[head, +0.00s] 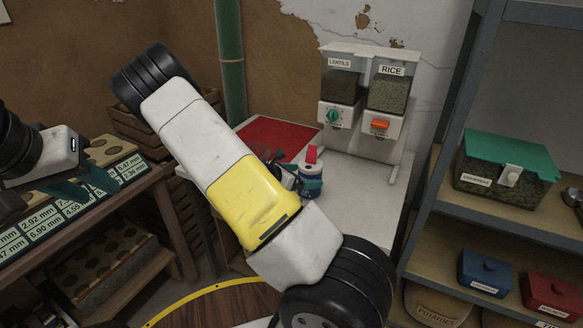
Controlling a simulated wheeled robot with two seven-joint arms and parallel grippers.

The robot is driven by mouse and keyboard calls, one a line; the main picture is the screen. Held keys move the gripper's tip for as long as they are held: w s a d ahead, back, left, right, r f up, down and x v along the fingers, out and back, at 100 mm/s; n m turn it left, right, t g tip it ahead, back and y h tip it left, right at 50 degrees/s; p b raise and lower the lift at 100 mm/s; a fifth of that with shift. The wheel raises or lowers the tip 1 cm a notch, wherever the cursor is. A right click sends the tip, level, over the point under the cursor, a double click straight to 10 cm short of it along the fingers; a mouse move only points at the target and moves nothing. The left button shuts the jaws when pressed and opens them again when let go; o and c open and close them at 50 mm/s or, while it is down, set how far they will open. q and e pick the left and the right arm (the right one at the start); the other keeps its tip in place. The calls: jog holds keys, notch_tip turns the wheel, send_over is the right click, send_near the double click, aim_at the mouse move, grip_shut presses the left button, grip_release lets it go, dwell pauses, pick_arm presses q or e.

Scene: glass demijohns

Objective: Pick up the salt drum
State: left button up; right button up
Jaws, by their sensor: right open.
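A small round drum (310,187) with blue and white bands and a red piece at its top stands on the white counter; I take it for the salt drum, though no label is readable. My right gripper (290,178) is open just left of the drum, partly hidden behind my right forearm. I cannot tell whether its fingers touch the drum. My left gripper (88,184) is at the far left, over the rack with millimetre labels, its two dark fingers apart and nothing seen between them.
Lentils (341,87) and rice (388,93) dispensers stand behind the drum on the white counter (362,215). A red mat (272,137) lies at the back left. Shelves at right hold a green-lidded bin (505,172), a blue box (485,270) and a red box (551,294).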

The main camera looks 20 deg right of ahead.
jog(key=x, duration=0.3)
jog(key=shift+d+f, duration=0.15)
jog(key=shift+f, duration=0.05)
grip_shut()
